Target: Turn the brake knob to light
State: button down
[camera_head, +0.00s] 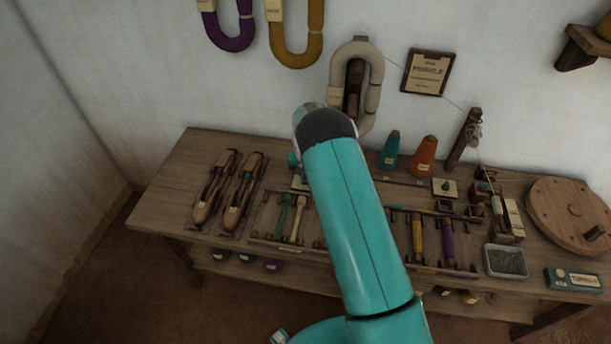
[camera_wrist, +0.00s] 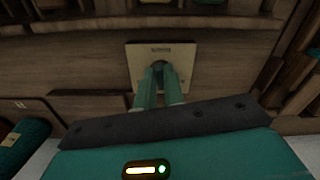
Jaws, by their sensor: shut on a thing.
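The knob stands on a square cream plate (camera_wrist: 138,57) with a small dark label that is too blurred to read. The fingers hide most of the knob, so I cannot tell its setting. In the head view, my arm covers most of that spot. A corner of a pale plate (camera_head: 299,183) shows beside my arm on the wooden bench (camera_head: 175,185).
Two wooden shuttles (camera_head: 241,193) lie left on the bench. Green and orange cones (camera_head: 423,156) stand at the back. A round wooden disc (camera_head: 571,213), a grey tray (camera_head: 505,262) and a teal box (camera_head: 573,279) are at the right. Yarn hanks hang on the wall.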

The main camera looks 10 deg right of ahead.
jog(key=shift+r+m, duration=0.1)
jog(key=shift+m, duration=1)
jog(key=c, duration=1.5)
grip_release()
notch_tip(320, 180, up, 14)
